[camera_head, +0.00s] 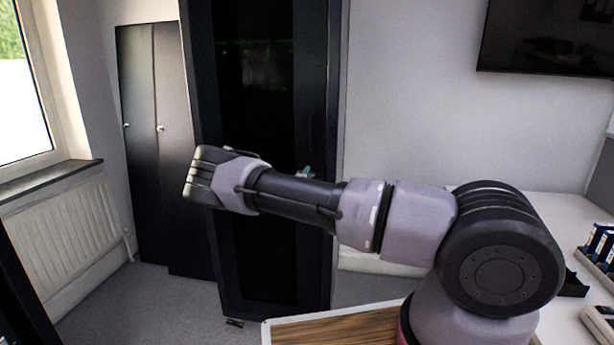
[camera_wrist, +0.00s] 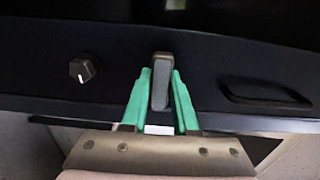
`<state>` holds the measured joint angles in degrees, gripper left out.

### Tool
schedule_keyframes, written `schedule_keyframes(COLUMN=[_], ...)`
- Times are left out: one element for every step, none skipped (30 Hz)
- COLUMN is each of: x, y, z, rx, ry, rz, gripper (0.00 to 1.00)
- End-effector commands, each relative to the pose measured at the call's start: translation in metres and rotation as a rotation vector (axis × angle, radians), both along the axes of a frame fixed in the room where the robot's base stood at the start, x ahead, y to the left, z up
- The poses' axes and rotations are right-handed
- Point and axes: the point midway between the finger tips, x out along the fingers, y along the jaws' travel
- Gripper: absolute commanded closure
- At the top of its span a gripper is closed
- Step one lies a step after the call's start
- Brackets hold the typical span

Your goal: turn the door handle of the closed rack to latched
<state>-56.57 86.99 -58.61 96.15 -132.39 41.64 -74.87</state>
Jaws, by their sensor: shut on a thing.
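The closed rack (camera_head: 310,60) is a tall black cabinet with a dark glass door, behind my arm in the head view. In the wrist view its black door frame (camera_wrist: 215,75) runs across the picture. The door handle (camera_wrist: 161,82) is a grey lever that lies lengthwise between the green fingers of my gripper (camera_wrist: 160,95). The fingers are shut on the handle, one on each side. In the head view a small bit of green fingertip (camera_head: 306,171) shows above my forearm; the handle itself is hidden there.
A black knob (camera_wrist: 82,69) with a white mark sits left of the handle, and a recessed black pull (camera_wrist: 265,98) sits to its right. Dark lockers (camera_head: 150,130) stand left of the rack. A wooden-topped surface (camera_head: 345,330) lies in front, and a white desk (camera_head: 570,210) is at right.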

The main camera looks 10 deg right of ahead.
Motion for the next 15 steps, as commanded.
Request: schedule_keyframes(x=[0.0,0.0,0.0,0.0,0.0,0.0,0.0001,0.0,0.0001,0.0001,0.0001,0.0,0.0,0.0,0.0], y=[0.0006,0.0006,0.0005,0.0006,0.0005,0.0006,0.0006,0.0006,0.0005,0.0005,0.0005,0.0004,0.0004,0.0003,0.0003], z=[-0.0004,-0.0004,-0.0004,-0.0004,-0.0005,-0.0005,-0.0005,-0.0005,-0.0005,-0.0005,-0.0005,-0.0004,-0.0004,-0.0004,-0.0003], rx=[-0.002,-0.002,-0.002,-0.002,-0.002,-0.002,-0.002,-0.002,-0.002,-0.002,-0.002,-0.002,-0.001,-0.001,-0.001], ry=[0.002,0.002,0.002,0.002,0.002,0.002,0.002,0.002,0.002,0.002,0.002,0.002,0.001,0.001,0.001], rz=[0.001,0.001,0.001,0.001,0.001,0.001,0.001,0.001,0.001,0.001,0.001,0.001,0.001,0.001,0.001], gripper=[1.0,1.0,1.0,1.0,1.0,1.0,1.0,0.61,0.46,0.43,0.43,0.43,0.43,0.43,0.43])
